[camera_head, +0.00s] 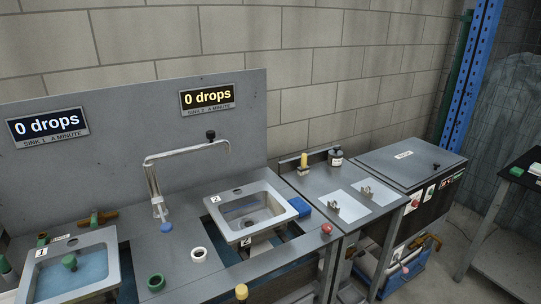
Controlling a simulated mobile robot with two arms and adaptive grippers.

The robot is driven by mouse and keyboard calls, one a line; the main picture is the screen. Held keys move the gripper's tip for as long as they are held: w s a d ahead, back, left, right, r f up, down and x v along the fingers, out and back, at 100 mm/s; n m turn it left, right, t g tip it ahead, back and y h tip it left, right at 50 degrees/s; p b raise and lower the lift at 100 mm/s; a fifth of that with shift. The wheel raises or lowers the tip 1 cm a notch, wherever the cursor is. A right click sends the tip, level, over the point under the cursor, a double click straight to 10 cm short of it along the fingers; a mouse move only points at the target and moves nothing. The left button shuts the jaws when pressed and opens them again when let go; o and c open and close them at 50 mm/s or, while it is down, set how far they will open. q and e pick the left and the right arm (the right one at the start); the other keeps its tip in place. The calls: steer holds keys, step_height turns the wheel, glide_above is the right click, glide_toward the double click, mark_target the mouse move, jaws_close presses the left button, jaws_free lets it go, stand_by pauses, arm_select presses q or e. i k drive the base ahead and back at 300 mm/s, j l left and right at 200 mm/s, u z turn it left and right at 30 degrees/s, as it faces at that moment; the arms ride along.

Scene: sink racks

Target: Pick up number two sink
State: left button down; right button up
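The number two sink (272,192) is a grey metal basin with a small white "2" tag on its rim. It sits over an opening in the grey workbench, right of the tall bent faucet (152,176). Another "2" tag shows near its front edge. The number one sink (103,239), tagged "1", is at the lower left and has a blue surface inside with a green knob in it. Neither of my grippers is in view.
A blue block (299,207) lies close to the sink's right side. A white ring (199,254), green cap (155,282) and red knob (326,229) are on the bench. A dark bottle (335,157) stands farther right. The back panel (130,120) carries two "0 drops" signs.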

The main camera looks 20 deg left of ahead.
mark_target(257, 215)
steer(key=k+j+u, duration=0.1)
steer(key=u, duration=0.3)
steer(key=k+j+u, duration=0.15)
steer(key=u, duration=0.25)
steer(key=k+j+u, duration=0.1)
steer(key=u, duration=0.3)
